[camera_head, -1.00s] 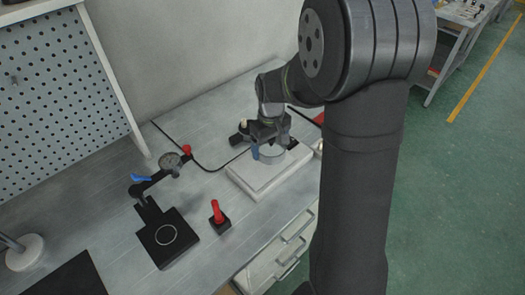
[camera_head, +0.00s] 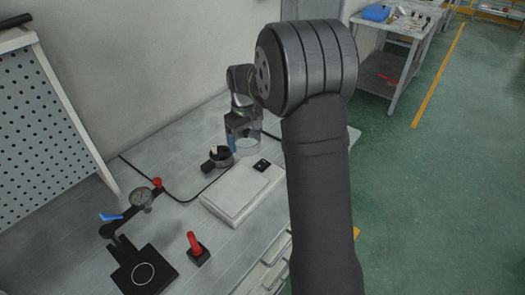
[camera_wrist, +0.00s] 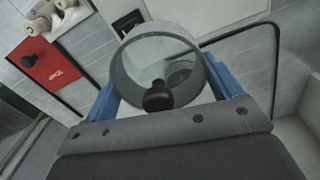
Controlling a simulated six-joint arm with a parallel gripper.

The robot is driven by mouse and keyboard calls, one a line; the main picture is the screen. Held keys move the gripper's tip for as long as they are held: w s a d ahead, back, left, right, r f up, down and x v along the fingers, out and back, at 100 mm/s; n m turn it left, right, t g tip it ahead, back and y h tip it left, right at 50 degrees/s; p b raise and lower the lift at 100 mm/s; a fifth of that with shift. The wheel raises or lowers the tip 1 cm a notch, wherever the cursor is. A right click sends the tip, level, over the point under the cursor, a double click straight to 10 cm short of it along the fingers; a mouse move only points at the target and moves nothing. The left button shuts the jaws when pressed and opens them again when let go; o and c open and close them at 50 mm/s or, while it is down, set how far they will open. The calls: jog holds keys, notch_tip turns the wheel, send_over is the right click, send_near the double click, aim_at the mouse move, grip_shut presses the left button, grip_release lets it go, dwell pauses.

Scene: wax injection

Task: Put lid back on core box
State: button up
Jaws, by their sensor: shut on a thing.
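My gripper (camera_wrist: 165,92) is shut on a clear round lid (camera_wrist: 150,58) with a black knob, its blue fingers on either side of the rim. In the head view the lid (camera_head: 247,147) is held in the air beyond the white flat box (camera_head: 238,196), partly hidden by my arm. A dark round container (camera_head: 219,156) with a small knob at its side stands behind the white box, left of my gripper. In the wrist view a dark round shape shows through the lid. I cannot tell for sure which thing is the core box.
A small black square piece (camera_head: 262,165) lies on the white box. A dial gauge stand (camera_head: 142,198) and a red-handled tool (camera_head: 194,245) are at the left. A black cable runs along the back. In the wrist view a red panel (camera_wrist: 45,62) and pale rolls are at upper left.

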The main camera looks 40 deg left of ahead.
send_near(220, 153)
jog(key=shift+w+f, duration=0.1)
jog(key=shift+f, duration=2.9)
jog(key=shift+f, duration=0.2)
jog(key=o, duration=0.9)
jog(key=shift+c, duration=0.2)
notch_tip(220, 153, up, 7)
dwell(0.4)
jog(key=shift+c, duration=0.2)
